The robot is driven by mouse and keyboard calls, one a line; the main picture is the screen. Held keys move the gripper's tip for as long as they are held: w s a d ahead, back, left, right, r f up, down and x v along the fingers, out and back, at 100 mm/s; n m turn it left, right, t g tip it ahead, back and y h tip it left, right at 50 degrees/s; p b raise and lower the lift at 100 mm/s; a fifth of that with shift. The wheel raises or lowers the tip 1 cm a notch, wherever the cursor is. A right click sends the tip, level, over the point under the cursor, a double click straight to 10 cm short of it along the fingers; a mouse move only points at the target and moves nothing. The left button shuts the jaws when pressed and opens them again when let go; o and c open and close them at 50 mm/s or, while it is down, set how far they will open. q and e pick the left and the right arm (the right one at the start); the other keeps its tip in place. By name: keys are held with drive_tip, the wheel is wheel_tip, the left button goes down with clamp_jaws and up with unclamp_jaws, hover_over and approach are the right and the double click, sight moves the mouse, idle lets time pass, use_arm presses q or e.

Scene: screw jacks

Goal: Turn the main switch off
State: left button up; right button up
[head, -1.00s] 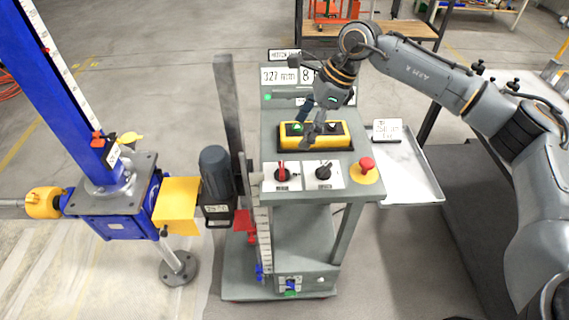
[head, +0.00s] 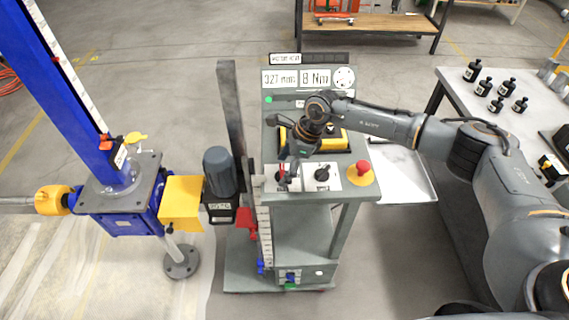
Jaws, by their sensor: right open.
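The main switch, a red rotary handle on a white plate (head: 282,187), is at the front left of the grey control cart's top and is partly hidden by my right gripper. My right gripper (head: 291,174) points down over the switch from behind, with its fingers open beside the red handle. I cannot tell whether the fingers touch it. My left gripper is not in view.
A black rotary switch (head: 321,174) sits just right of the red one, then a red mushroom button (head: 362,167) on a yellow base. A yellow button box (head: 336,140) lies behind, partly covered by my arm. A grey post (head: 231,115) stands at the left.

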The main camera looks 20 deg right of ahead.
drive_tip(key=shift+f, duration=0.1)
drive_tip(key=c, duration=1.2)
drive_tip(key=shift+o, duration=0.2)
drive_tip(key=shift+m, duration=0.4)
drive_tip(key=shift+s+m+t+b, duration=0.1)
drive_tip(key=shift+m+t+b, duration=0.45)
drive_tip(key=shift+m, duration=0.45)
drive_tip(key=m+t+h+b, duration=0.1)
drive_tip(key=m, duration=0.1)
drive_tip(key=shift+a+f+m+b, duration=0.1)
drive_tip(key=shift+f+m+b, duration=0.05)
drive_tip(key=shift+m+b, duration=0.15)
drive_tip(key=m+h+b, duration=0.1)
drive_tip(key=m+b, duration=0.2)
drive_tip(key=m+t+h+b, duration=0.1)
drive_tip(key=m+b, duration=0.2)
drive_tip(key=b, duration=0.1)
drive_tip(key=m+h+b, duration=0.1)
drive_tip(key=m+b, duration=0.2)
drive_tip(key=b, duration=0.1)
drive_tip(key=shift+s+a+m+t, duration=0.1)
drive_tip(key=shift+a+m+t, duration=0.2)
drive_tip(key=shift+m, duration=0.1)
drive_tip(key=shift+r+m+h+b, duration=0.2)
drive_tip(key=shift+m+h+b, duration=0.6)
drive_tip(key=shift+m+b, duration=0.7)
